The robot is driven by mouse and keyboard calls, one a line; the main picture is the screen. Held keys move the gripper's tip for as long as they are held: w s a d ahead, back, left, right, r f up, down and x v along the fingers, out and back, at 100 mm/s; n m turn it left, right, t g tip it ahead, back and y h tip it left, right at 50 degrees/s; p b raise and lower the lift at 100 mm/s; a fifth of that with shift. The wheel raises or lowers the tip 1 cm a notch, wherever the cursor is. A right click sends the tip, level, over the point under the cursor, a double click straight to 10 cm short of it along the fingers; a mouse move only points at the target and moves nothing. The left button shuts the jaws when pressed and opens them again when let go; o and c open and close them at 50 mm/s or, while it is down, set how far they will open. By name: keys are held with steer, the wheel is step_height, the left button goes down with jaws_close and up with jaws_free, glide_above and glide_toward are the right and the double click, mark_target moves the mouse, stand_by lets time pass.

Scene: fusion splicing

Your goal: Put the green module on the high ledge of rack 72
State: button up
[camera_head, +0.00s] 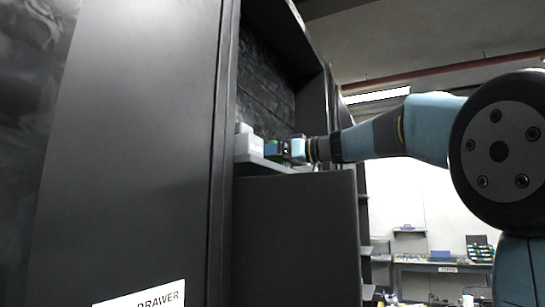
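The green module (273,151) is at the end of my arm, at the opening of a tall black rack cabinet (295,240). My gripper (288,150) is at the module's right side, and the two look in contact. The fingers are small and dark here, so I cannot tell whether they are closed on it. The module is at the right end of a pale ledge (262,162) inside the opening. I cannot tell whether it rests on the ledge or hangs just above it. No rack number is readable.
A light grey box (248,144) sits on the ledge just left of the module. A black cabinet side (140,150) fills the left, with a partly cut-off "DRAWER" label (140,300). A workbench (445,267) with items stands far back right.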

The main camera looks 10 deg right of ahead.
steer(key=v, duration=1.2)
